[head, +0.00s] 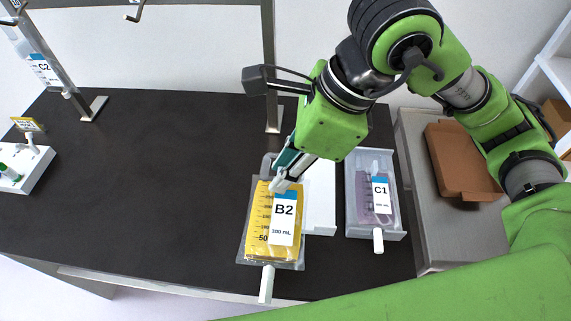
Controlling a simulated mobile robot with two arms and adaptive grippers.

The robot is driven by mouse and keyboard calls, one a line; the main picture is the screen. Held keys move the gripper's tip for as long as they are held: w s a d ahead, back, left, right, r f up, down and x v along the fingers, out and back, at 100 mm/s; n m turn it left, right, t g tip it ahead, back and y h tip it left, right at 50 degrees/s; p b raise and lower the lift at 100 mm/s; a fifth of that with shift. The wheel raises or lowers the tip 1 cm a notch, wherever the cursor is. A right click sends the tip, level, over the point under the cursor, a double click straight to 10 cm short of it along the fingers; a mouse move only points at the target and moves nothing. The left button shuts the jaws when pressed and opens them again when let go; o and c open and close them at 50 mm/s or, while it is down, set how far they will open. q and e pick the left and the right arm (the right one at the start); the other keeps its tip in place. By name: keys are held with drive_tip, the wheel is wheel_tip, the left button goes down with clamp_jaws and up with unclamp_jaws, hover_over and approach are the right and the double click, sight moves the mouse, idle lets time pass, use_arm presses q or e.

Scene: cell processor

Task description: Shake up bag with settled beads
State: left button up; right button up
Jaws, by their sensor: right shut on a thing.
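A bag labelled B2 (261,239) with yellow contents hangs or lies near the table's front edge, its white port pointing down toward the front. My right gripper (284,183) is shut on the top end of the B2 bag. The yellow colour fills most of the bag; I cannot make out separate beads. A bag labelled C2 (44,70) hangs at the far left. My left gripper is not in view.
A white tray or plate (322,205) is partly behind the B2 bag. A metal frame post (269,60) stands behind my right gripper. A brown cardboard box (462,165) lies on a grey surface at right.

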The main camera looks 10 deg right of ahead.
drive_tip(key=shift+r, duration=0.1)
clamp_jaws()
wheel_tip(320, 180, up, 12)
drive_tip(key=p, duration=0.6)
